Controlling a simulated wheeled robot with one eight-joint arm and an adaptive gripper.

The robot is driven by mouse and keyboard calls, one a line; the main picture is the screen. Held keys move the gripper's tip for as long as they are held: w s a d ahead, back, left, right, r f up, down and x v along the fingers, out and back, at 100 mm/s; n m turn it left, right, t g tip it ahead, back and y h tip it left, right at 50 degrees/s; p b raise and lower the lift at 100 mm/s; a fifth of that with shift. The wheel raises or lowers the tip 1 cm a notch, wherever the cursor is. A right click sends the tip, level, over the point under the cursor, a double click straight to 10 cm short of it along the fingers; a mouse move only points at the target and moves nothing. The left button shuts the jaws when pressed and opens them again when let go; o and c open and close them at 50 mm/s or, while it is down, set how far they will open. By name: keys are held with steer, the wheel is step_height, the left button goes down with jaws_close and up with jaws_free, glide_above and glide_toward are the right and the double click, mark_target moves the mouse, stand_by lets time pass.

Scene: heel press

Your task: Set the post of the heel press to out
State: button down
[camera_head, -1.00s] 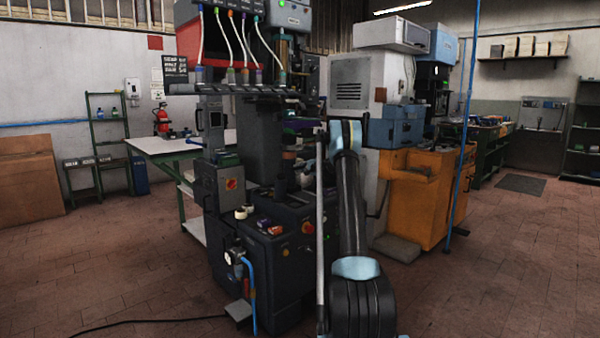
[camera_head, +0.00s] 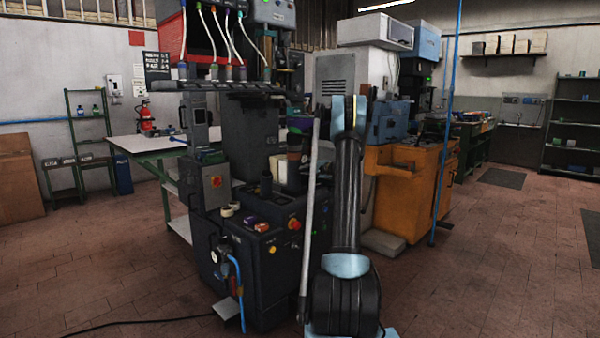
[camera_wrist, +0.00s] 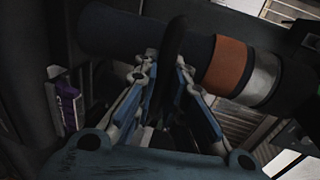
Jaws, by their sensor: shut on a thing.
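The heel press (camera_head: 252,135) is a tall dark machine in the middle of the head view, with a control base in front. In the wrist view a thick dark cylinder (camera_wrist: 120,32), which looks like the post, lies slantwise across the top, with a copper-brown band (camera_wrist: 225,66) and a silver band (camera_wrist: 261,78). My gripper (camera_wrist: 167,66) is shut on a dark, narrow bar-like part (camera_wrist: 174,42) in front of this cylinder. The fingertips hide where the part joins it. In the head view my arm hides the gripper, and I cannot make out the post's setting.
An orange cabinet (camera_head: 405,194) stands right of the press, and a blue pole (camera_head: 446,130) rises beside it. A white-topped table (camera_head: 150,146) is behind left. Red and yellow buttons (camera_head: 293,224) sit on the press base.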

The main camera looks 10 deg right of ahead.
steer(key=shift+s+d+f, duration=0.15)
steer(key=shift+s+d, duration=0.2)
steer(key=shift+s, duration=0.25)
steer(key=c, duration=1.6)
jaws_free()
steer(key=shift+d, duration=0.15)
steer(key=shift+c, duration=0.2)
steer(key=v, duration=1.1)
steer(key=shift+s+d, duration=0.2)
steer(key=shift+s, duration=0.1)
